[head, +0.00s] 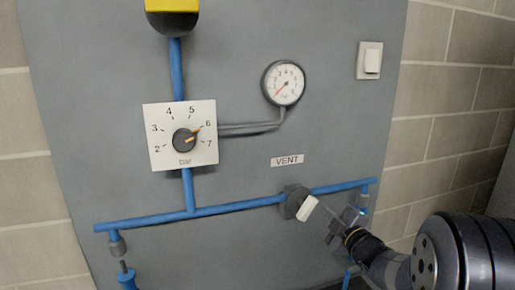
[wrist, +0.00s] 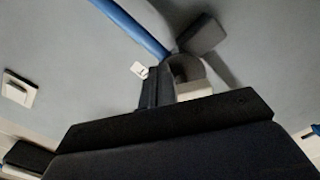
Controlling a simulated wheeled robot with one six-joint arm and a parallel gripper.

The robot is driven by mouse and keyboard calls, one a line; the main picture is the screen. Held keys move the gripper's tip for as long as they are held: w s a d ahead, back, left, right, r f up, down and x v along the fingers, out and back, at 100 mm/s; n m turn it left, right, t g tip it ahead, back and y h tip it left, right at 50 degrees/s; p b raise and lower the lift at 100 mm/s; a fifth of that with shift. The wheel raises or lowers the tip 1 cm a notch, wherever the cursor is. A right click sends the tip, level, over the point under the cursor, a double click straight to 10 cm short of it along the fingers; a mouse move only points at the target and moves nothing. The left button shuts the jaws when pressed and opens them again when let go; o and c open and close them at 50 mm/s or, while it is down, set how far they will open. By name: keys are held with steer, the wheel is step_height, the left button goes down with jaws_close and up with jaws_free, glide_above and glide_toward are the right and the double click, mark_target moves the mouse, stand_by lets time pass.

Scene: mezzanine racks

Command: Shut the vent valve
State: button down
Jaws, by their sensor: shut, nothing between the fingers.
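The vent valve (head: 290,200) is a dark round body on the blue pipe, below the VENT label (head: 287,161). Its white handle (head: 308,208) sticks out toward the lower right and looks slanted across the pipe. My gripper (head: 338,226) is shut and empty, just right of the handle and slightly below it, with a small gap seeming to show in the head view. In the wrist view the handle (wrist: 194,89) is beside the dark fingers (wrist: 156,88), partly hidden by my gripper. I cannot tell there whether they touch.
A pressure gauge (head: 283,82) has its red needle at the lower left. A regulator dial (head: 184,140) has its yellow pointer near 6. A white switch (head: 370,60) sits at the upper right of the grey panel (head: 230,250). Blue pipe (head: 240,205) runs across the panel.

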steer(key=shift+s+a+b, duration=0.2)
steer(key=shift+a+b, duration=0.15)
steer(key=shift+a, duration=0.2)
stand_by(0.6)
steer(key=shift+s+a+f+b, duration=0.1)
steer(key=shift+a+f+b, duration=0.15)
steer(key=shift+f+b, duration=1)
steer(key=shift+s+a+f+b, duration=0.15)
steer(key=shift+a+b, duration=0.4)
steer(key=shift+b, duration=1.1)
steer(key=v, duration=0.6)
steer(key=shift+d+f, duration=0.2)
steer(key=shift+f, duration=0.1)
stand_by(0.3)
